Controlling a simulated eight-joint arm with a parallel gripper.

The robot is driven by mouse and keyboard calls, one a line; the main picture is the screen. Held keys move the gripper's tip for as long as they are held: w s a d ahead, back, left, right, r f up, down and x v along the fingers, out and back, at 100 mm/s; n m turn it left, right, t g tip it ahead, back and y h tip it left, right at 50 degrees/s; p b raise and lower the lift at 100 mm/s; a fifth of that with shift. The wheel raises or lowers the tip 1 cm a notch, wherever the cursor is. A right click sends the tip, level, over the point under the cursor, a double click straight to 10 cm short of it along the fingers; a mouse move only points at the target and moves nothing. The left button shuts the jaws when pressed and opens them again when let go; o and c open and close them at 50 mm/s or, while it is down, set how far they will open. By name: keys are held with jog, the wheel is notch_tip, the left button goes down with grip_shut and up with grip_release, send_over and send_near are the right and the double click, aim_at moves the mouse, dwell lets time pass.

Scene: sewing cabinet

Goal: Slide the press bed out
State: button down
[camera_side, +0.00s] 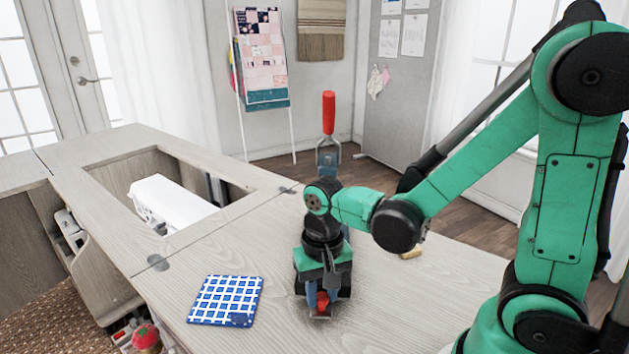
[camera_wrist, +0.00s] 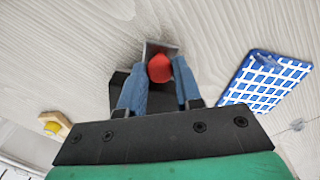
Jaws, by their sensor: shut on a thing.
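A press with a tall red lever handle (camera_side: 328,112) and a blue-grey upper part (camera_side: 328,158) stands on the pale wood tabletop, mostly hidden behind my arm. A red knob (camera_wrist: 158,68) sits against a small grey metal plate (camera_wrist: 152,48) in the wrist view. I take these to be at the front of the press bed, whose body I cannot make out. My gripper (camera_side: 320,300) points down low over the tabletop, its blue fingers shut on the red knob. The wrist view shows the fingers (camera_wrist: 160,84) on either side of it. In the side view the knob is partly covered.
A blue-and-white checked cloth pad (camera_side: 226,300) lies left of my gripper. A large cabinet opening with a white sewing machine (camera_side: 170,202) inside is behind it. A small yellowish piece (camera_side: 411,254) lies to the right. The tabletop just in front of my gripper is bare.

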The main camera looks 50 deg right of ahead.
jog(key=shift+a, duration=0.1)
jog(key=c, duration=0.6)
grip_release()
jog(key=shift+r, duration=0.1)
jog(key=shift+r, duration=2.7)
jog(key=n+t, duration=0.1)
jog(key=r+n+t, duration=0.1)
jog(key=n+t, duration=0.1)
jog(key=shift+w+d+r, duration=0.2)
jog(key=shift+d+r, duration=0.05)
jog(key=shift+r, duration=0.15)
jog(key=n+t, duration=0.1)
jog(key=r+n+t, duration=0.2)
jog(key=t, duration=0.1)
jog(key=shift+w+d+r+n, duration=0.1)
jog(key=shift+w+d+n, duration=0.15)
jog(key=shift+w+n, duration=0.15)
